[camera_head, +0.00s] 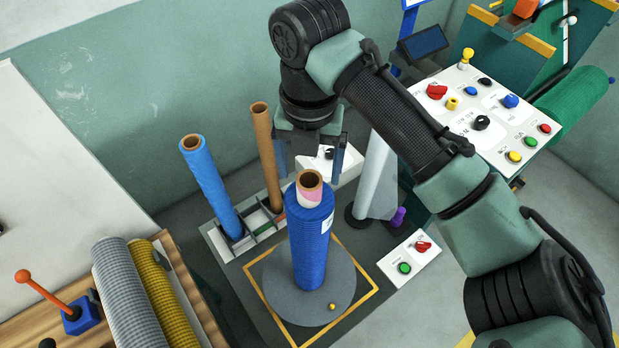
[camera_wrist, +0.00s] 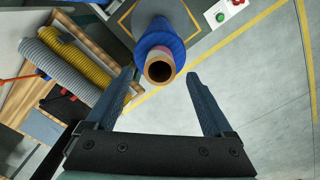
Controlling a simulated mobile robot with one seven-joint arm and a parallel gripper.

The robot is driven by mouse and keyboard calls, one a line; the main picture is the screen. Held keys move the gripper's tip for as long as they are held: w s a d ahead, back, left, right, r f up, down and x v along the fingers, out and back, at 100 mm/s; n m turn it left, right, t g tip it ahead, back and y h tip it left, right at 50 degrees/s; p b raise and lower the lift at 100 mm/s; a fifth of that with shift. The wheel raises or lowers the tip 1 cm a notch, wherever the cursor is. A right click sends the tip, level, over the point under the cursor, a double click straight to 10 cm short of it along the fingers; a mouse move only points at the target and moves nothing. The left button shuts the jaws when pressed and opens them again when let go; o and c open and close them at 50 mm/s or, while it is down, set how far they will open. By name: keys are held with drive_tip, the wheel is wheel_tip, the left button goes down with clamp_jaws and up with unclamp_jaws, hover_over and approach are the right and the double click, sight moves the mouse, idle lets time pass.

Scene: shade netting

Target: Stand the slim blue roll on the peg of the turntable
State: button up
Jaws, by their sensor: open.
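A blue netting roll (camera_head: 309,240) with a white label, a pink band and a brown core stands upright near the middle of the round grey turntable (camera_head: 341,284). The peg is hidden. My gripper (camera_head: 310,172) is open and empty, just above and behind the roll's top. In the wrist view the roll (camera_wrist: 162,34) shows end-on, beyond and between the open fingertips (camera_wrist: 160,76), apart from both. A slimmer, lighter blue roll (camera_head: 210,184) stands tilted in a rack (camera_head: 217,240) at left.
A bare brown tube (camera_head: 266,155) stands in the same rack. Grey (camera_head: 130,292) and yellow (camera_head: 160,295) rolls lie on a wooden bench at lower left. Button panels (camera_head: 482,110) stand at right.

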wheel_tip(320, 180, up, 10)
drive_tip(key=b, duration=0.1)
drive_tip(key=shift+f, duration=0.25)
